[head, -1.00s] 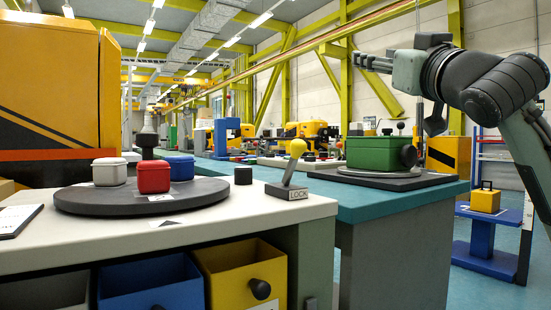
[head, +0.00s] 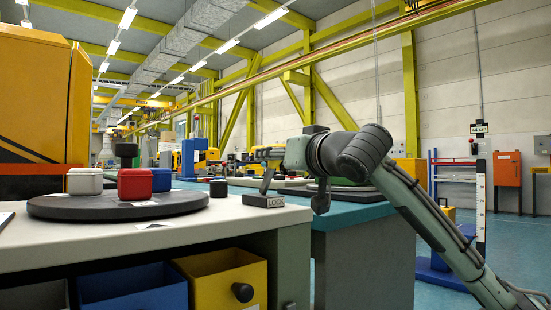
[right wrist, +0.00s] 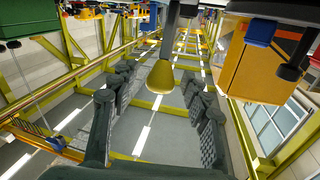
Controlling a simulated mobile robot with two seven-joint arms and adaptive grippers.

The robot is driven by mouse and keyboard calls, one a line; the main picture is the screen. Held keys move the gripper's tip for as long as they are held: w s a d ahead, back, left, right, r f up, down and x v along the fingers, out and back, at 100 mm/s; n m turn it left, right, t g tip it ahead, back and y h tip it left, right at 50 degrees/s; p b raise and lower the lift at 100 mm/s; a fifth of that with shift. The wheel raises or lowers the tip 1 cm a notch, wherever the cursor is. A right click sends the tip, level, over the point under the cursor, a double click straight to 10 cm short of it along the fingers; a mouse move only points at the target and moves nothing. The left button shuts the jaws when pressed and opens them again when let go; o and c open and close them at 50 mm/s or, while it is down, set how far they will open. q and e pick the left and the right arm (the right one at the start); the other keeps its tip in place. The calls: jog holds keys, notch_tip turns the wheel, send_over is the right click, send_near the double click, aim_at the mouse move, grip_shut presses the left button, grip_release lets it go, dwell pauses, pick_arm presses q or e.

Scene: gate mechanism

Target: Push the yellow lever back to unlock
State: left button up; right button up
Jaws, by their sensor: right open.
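The lever (head: 267,182) rises from a small block marked LOCK (head: 263,201) on the right end of the white bench. Its rod leans up and to the right in the head view; its yellow knob is hard to make out there beside my right gripper (head: 265,157). In the right wrist view the picture is upside down, and the yellow knob (right wrist: 161,76) shows between the two open fingers of my right gripper (right wrist: 160,88). The fingers stand apart on either side of it, and no contact is visible. My left gripper is not in view.
A dark turntable (head: 80,208) on the bench holds a white box (head: 85,182), a red box (head: 135,184) and a blue box (head: 161,179). Blue and yellow drawers (head: 225,282) hang below the bench top. A teal table (head: 345,218) stands to the right.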

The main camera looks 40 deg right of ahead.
jog(key=shift+w, duration=0.3)
grip_shut()
dwell(0.3)
